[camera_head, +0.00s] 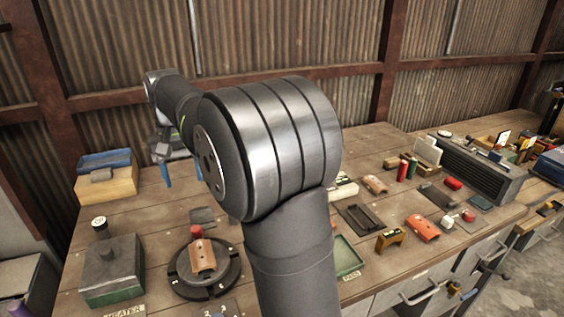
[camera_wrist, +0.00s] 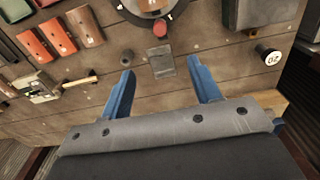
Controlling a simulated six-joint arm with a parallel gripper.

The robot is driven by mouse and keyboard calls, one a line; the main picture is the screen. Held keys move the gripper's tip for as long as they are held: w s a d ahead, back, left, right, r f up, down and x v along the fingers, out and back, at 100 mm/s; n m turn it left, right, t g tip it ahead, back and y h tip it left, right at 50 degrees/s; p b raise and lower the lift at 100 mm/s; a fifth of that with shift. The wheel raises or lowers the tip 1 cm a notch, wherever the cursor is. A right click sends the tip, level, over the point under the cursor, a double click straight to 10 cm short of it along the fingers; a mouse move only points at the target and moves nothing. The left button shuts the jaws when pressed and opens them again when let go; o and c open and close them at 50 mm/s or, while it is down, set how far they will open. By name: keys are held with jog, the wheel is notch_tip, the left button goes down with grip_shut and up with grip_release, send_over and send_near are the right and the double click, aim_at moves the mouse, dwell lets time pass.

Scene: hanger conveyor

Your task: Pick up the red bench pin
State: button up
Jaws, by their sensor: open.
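A short upright red pin (camera_head: 197,231) stands at the back edge of the dark round turntable (camera_head: 232,278), behind a curved copper-brown piece (camera_head: 203,258). In the wrist view the red pin (camera_wrist: 160,29) is at top centre, just below the turntable rim. I take it as the bench pin; other red cylinders (camera_head: 402,170) stand farther right. My gripper (camera_head: 183,173) is open and empty, with blue fingers, above the back of the bench. In the wrist view, my gripper (camera_wrist: 160,70) has its fingers either side of a flat grey plate (camera_wrist: 161,64), with the pin beyond the fingertips.
A green-and-grey heater box (camera_head: 113,272) and a dark cylinder with a white top (camera_head: 99,228) stand left of the turntable. A wooden box with a blue bin (camera_head: 105,178) is at back left. My arm covers the bench centre.

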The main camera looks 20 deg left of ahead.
jog(key=c, duration=0.3)
jog(key=n, duration=1.3)
send_over(196, 228)
notch_tip(196, 228, down, 12)
jog(key=shift+s+d+r, duration=0.1)
jog(key=shift+s+d, duration=0.05)
jog(key=shift+f, duration=2.5)
